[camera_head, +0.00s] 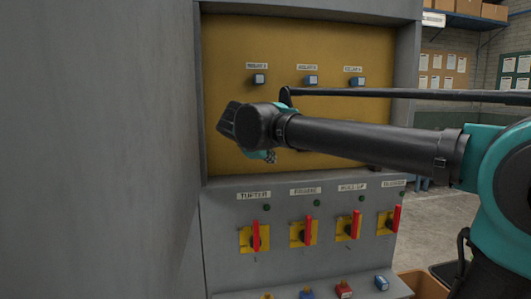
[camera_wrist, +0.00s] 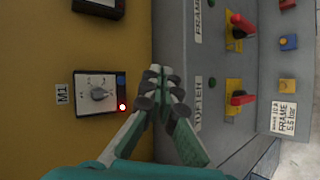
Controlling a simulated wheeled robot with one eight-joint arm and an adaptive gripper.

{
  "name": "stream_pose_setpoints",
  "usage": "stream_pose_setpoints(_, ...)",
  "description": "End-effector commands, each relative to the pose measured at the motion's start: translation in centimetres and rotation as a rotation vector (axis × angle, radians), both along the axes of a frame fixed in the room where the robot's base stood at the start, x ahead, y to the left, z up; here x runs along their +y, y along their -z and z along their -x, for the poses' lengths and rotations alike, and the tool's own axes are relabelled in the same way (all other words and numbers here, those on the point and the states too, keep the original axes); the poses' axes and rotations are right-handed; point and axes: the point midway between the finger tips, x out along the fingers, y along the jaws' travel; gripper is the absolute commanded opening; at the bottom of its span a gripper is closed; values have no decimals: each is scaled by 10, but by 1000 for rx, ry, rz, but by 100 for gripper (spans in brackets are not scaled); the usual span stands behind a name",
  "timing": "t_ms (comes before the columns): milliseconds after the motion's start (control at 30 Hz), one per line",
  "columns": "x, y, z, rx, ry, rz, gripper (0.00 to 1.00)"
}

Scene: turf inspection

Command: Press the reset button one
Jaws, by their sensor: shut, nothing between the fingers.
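In the wrist view, a pale module plate (camera_wrist: 97,93) labelled M1 is on the yellow panel. In the head view my arm covers much of the panel, and only a bit of my gripper (camera_head: 269,157) shows below the wrist.
The grey cabinet's lower sloped face carries a row of red-handled switches (camera_head: 255,237) on yellow plates. Several small labelled devices (camera_head: 259,79) line the top of the yellow panel (camera_head: 225,45). A grey cabinet wall (camera_head: 95,150) stands close at left.

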Motion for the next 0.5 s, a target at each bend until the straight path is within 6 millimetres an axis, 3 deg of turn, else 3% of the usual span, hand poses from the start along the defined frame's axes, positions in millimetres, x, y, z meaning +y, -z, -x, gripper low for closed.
stream_pose_setpoints(500,17,0,-61,0,2,1,0)
